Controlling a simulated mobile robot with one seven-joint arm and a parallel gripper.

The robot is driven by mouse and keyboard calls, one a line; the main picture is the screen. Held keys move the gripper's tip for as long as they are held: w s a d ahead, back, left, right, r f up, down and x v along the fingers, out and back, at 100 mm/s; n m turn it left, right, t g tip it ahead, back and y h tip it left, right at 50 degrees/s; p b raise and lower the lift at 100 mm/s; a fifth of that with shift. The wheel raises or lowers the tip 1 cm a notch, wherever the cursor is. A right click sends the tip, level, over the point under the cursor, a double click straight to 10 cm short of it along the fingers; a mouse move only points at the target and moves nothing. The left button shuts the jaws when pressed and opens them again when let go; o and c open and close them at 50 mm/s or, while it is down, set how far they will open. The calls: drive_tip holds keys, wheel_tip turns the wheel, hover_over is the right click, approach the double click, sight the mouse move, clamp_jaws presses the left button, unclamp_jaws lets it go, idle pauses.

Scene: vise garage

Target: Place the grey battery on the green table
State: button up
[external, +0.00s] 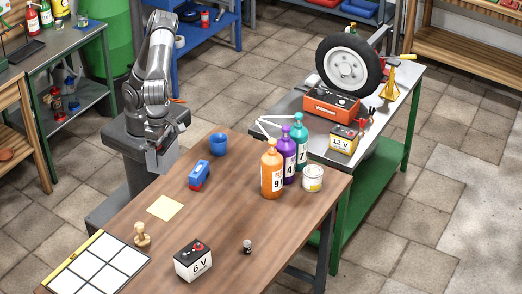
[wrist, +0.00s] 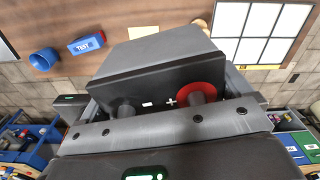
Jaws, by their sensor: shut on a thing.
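The grey battery (external: 164,160) is held by my gripper (external: 155,147), upper left in the external view, near the far left edge of the brown table. In the wrist view the battery (wrist: 165,48) fills the middle, with its grey side, dark top, a red-ringed terminal and a dark terminal showing. My gripper is shut on it. The green table (external: 345,207) stands at the right, with green legs and a grey top. It carries a wheel (external: 349,65), an orange box (external: 331,107), a yellow-and-black 12 V battery (external: 343,139) and a yellow stand (external: 387,82).
The brown table (external: 225,235) holds a blue cup (external: 219,144), a blue-red tester (external: 200,175), a 6 V battery (external: 193,260), a stamp (external: 142,234), numbered bottles (external: 272,172) and a white can (external: 313,178).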

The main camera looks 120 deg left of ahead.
drive_tip(key=w+a+r+n, duration=0.1)
drive_tip(key=w+a+n, duration=0.5)
drive_tip(key=a, duration=1)
drive_tip(key=w+a+n, duration=0.2)
drive_tip(key=w+a, duration=0.8)
drive_tip(key=a, duration=0.6)
drive_tip(key=n, duration=0.8)
hover_over(310, 136)
wheel_tip(310, 136, down, 32)
drive_tip(key=f, duration=0.1)
drive_tip(key=shift+s+f, duration=0.1)
drive_tip(key=shift+f, duration=1.65)
drive_tip(key=shift+f, duration=0.1)
